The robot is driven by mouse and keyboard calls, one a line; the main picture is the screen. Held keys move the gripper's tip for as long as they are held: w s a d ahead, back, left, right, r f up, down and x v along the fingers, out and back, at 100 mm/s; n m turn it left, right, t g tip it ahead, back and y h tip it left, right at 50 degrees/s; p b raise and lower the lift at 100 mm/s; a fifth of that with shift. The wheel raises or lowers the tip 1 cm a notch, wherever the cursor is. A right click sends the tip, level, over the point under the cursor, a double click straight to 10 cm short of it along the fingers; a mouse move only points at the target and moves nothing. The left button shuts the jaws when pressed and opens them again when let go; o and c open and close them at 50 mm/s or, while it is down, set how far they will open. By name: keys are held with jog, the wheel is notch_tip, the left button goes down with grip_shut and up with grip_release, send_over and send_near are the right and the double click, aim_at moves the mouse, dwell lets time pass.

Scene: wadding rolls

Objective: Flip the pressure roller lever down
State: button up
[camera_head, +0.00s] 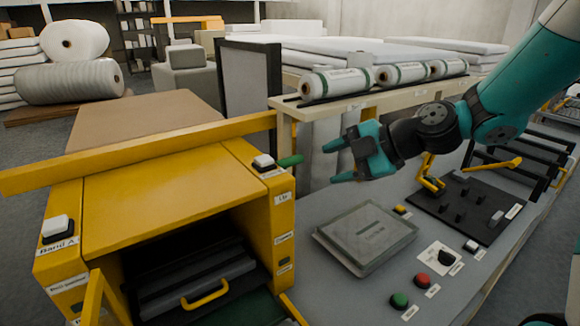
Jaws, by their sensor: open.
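My gripper (332,163) is open and empty, with its teal fingers pointing left above the grey work surface.
The yellow machine (150,205) fills the left, with a long yellow bar (140,152) across it. A clear-lidded panel (366,236), a green button (399,300) and a red button (422,280) sit on the worktop. White rolls (335,83) lie on a shelf behind my gripper.

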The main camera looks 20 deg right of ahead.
aim_at(294, 162)
jog(key=w+d+f+n+t, duration=0.1)
jog(key=w+d+n+t, duration=0.1)
jog(key=w+d+t, duration=0.3)
jog(key=w+a+f+p, duration=0.2)
jog(key=w+a, duration=0.1)
jog(key=w+a+f+g+p, duration=0.1)
jog(key=w+a+f+p, duration=0.1)
jog(key=w+a, duration=0.1)
jog(key=w+a+f+g+p, duration=0.1)
jog(key=w+a+f+p, duration=0.1)
jog(key=w+a+p, duration=0.1)
jog(key=shift+w+a+f+n, duration=0.1)
jog(key=shift+w+a+n, duration=0.05)
jog(key=shift+w, duration=0.3)
jog(key=shift+w+a+f+n, duration=0.1)
jog(key=shift+w+a+n, duration=0.05)
jog(key=shift+w, duration=0.25)
jog(key=shift+c, duration=0.4)
grip_shut()
